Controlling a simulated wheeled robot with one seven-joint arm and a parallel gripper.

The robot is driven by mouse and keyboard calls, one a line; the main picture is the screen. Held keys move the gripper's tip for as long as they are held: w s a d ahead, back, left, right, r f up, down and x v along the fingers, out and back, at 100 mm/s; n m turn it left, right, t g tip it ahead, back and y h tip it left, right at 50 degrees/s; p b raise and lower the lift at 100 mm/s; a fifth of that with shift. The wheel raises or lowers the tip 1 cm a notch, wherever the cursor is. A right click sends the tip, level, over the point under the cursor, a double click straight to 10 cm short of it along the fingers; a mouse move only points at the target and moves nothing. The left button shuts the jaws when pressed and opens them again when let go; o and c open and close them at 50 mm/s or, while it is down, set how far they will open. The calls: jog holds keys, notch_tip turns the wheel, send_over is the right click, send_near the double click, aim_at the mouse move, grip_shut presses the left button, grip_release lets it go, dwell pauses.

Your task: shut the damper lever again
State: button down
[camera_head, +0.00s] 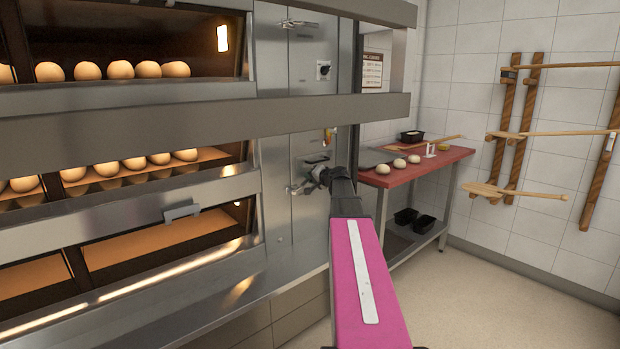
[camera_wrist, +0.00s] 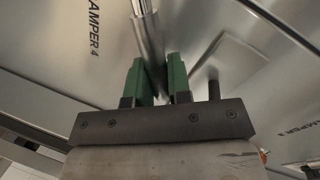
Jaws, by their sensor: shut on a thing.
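My gripper (camera_head: 308,184) is at the steel control panel between the ovens and the red table. In the wrist view its two green fingers (camera_wrist: 158,82) are shut on the damper lever (camera_wrist: 147,32), a round metal rod that runs up between them. A label ending in "AMPER 4" (camera_wrist: 80,35) is on the panel at the left of the lever. In the head view the gripper and my arm hide most of this lever. Another lever (camera_head: 298,24) is higher on the panel, clear of my gripper.
Deck ovens (camera_head: 120,105) with bread rolls fill the left, their long front bars projecting near my arm. A red table (camera_head: 425,168) with dough pieces stands at the right. Wooden peels (camera_head: 525,192) hang on the tiled wall. The floor (camera_head: 500,300) at the right is clear.

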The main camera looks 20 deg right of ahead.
jog(key=shift+w+d+f+m+y, duration=0.1)
jog(key=shift+d+f+m+y, duration=0.2)
jog(key=shift+f+m, duration=0.55)
jog(key=shift+w+d+f+m+y, duration=0.15)
jog(key=shift+f+m+y, duration=0.3)
jog(key=shift+f+m, duration=0.4)
jog(key=shift+s+d+f+m+y, duration=0.1)
jog(key=shift+d+f+m+y, duration=0.2)
jog(key=shift+f+m, duration=0.55)
jog(key=c, duration=1.3)
grip_release()
jog(key=shift+f, duration=0.1)
jog(key=shift+c, duration=0.2)
jog(key=v, duration=1)
jog(key=shift+s+d+r, duration=0.15)
jog(key=shift+s+r, duration=0.1)
